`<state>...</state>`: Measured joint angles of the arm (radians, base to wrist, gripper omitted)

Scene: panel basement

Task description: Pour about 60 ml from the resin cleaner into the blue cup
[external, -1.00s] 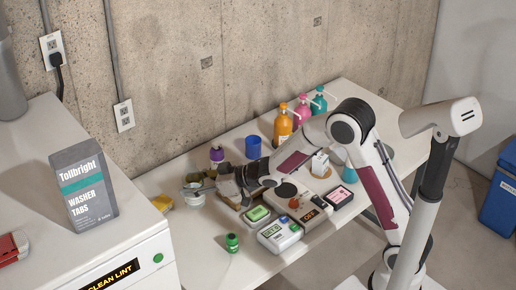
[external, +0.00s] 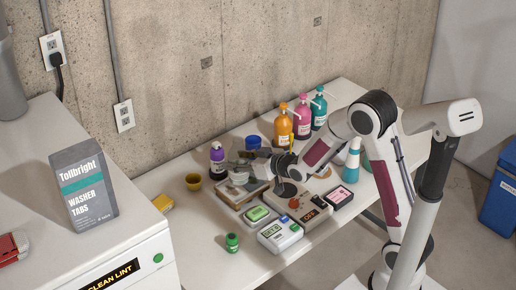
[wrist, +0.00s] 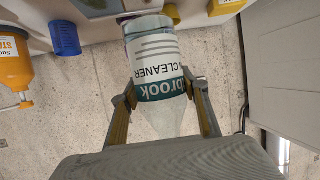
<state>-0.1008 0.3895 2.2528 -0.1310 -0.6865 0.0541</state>
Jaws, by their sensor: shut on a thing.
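My gripper (external: 252,168) is shut on a clear bottle, the resin cleaner (wrist: 158,60), with a white and teal label ending in "CLEANER". The wrist view is upside down. The bottle's tapered neck points the same way as the pump of the orange bottle, so it looks roughly upright. In the external view the bottle is hard to make out against the gripper. The blue cup (external: 253,142) stands on the bench just behind my gripper, partly hidden. It also shows left of the held bottle in the wrist view (wrist: 64,38), apart from it. The cup's contents are hidden.
Orange (external: 283,130), pink (external: 302,122) and teal (external: 319,112) pump bottles stand right of the cup.

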